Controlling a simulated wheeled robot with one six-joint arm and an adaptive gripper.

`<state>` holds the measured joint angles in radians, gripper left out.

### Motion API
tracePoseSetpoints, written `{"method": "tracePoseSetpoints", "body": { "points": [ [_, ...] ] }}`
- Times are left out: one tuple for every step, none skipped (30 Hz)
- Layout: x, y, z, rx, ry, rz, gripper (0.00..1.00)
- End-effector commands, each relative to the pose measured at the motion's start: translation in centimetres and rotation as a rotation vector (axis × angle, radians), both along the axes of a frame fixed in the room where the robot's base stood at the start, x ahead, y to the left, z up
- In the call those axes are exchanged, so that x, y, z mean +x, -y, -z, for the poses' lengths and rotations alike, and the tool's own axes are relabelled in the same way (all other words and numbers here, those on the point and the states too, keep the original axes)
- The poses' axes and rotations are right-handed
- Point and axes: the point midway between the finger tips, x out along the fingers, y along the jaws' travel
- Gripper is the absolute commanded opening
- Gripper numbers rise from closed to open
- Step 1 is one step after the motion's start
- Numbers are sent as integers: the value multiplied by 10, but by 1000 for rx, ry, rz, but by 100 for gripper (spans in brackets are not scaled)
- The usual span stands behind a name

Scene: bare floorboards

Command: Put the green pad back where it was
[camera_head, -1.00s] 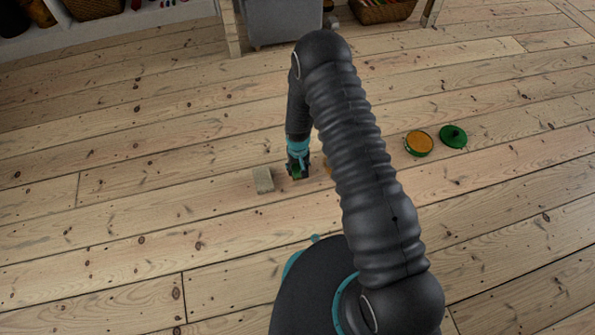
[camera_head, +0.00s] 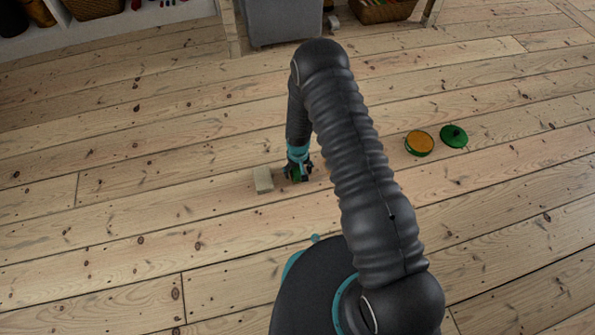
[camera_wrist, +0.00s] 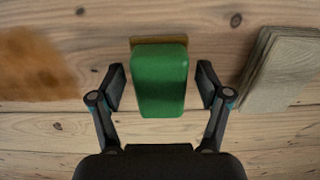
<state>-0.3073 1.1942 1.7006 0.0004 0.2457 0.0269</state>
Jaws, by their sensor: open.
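The green pad (camera_wrist: 160,80) is a rounded block that lies between the two spread fingers of my gripper (camera_wrist: 160,88) in the wrist view. A gap shows on each side of it, so the fingers are open and apart from it. A thin tan edge shows along its far end. In the head view a bit of the green pad (camera_head: 296,178) shows at my gripper (camera_head: 298,174), low over the floor and partly hidden by the fingers.
A beige block (camera_head: 263,180) stands just left of my gripper; it is at the right in the wrist view (camera_wrist: 282,70). A blurred orange-brown thing (camera_wrist: 35,65) is at the left there. A green pot with orange contents (camera_head: 419,143) and a green lid (camera_head: 453,136) sit to the right.

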Motion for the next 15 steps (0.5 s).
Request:
{"method": "tracePoseSetpoints", "body": {
  "points": [
    [0, 0, -3, 0, 0, 0, 76],
    [0, 0, -5, 0, 0, 0, 76],
    [1, 0, -8, 0, 1, 0, 76],
    [1, 0, -11, 1, 2, 0, 76],
    [1, 0, -16, 1, 2, 0, 76],
    [1, 0, -22, 1, 2, 0, 76],
    [1, 0, -28, 1, 2, 0, 76],
    [1, 0, -34, 1, 3, 0, 76],
    [1, 0, -42, 1, 3, 0, 76],
    [1, 0, -49, 1, 3, 0, 76],
    [1, 0, -55, 1, 4, 0, 76],
    [1, 0, -63, 1, 4, 0, 76],
    [1, 0, -69, 1, 3, 0, 76],
    [1, 0, -75, 1, 2, 0, 76],
    [1, 0, -83, 1, 3, 0, 76]
  ]
}}
